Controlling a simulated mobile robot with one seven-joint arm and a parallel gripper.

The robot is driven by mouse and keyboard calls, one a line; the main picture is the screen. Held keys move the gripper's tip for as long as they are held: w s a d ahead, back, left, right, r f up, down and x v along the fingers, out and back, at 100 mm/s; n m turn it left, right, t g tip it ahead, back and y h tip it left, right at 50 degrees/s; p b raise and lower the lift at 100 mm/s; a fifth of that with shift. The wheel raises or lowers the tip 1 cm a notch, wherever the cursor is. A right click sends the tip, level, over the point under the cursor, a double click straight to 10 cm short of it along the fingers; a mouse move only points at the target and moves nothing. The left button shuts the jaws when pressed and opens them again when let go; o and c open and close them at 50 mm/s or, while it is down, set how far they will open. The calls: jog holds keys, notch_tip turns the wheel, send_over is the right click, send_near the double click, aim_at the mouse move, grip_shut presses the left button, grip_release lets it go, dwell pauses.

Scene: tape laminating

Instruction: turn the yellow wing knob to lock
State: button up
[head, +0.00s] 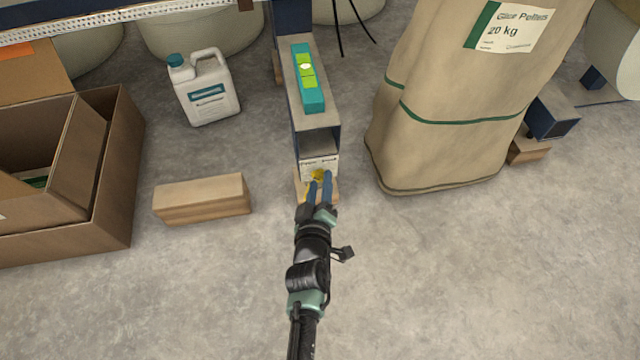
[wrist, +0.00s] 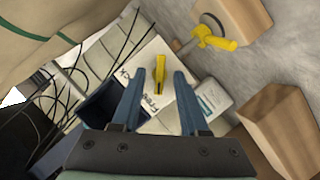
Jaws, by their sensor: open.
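The yellow wing knob (wrist: 159,78) sits on a white label plate (wrist: 150,60) on the end of a box beam. In the wrist view it lies lengthwise between the fingers of my gripper (wrist: 160,76), with a gap on each side. My gripper is open. Printed words show on the plate near the knob, one reading "Free"; the other is partly hidden. In the head view the knob (head: 318,173) is partly covered by the blue fingers of my gripper (head: 320,178). A second yellow winged piece (wrist: 213,38) is on a metal rod beside the plate.
A green level (head: 307,77) lies on top of the beam. A large pellet sack (head: 440,140) stands close on the right. A wooden block (head: 202,198), a white jug (head: 205,90) and cardboard boxes (head: 110,190) are on the left. The floor in front is clear.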

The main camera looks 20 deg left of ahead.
jog(key=shift+w, duration=0.1)
grip_shut()
